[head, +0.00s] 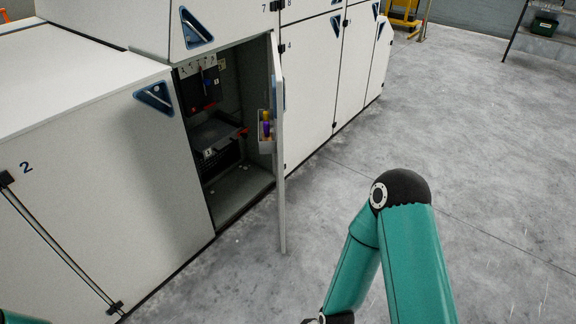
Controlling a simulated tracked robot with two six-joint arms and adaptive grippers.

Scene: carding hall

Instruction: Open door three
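A white cabinet door (280,190) stands open between the panel marked 2 (110,190) and the panel marked 4 (308,85). It is swung out well away from its opening and seen nearly edge-on; no number shows on it. A small holder (266,143) with yellow and purple items is on its inner side. The open compartment (240,190) shows dark equipment, a shelf and a bare grey floor. My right arm shows at the lower right, apart from the door, and its gripper is out of view. Only a sliver of my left arm shows at the bottom left corner.
Upper panels marked 7 (230,20) and 8 (305,8) are shut. Open grey concrete floor (480,170) spreads to the right. A yellow frame (405,18) stands at the back, and a table with a green box (543,27) is at the far right.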

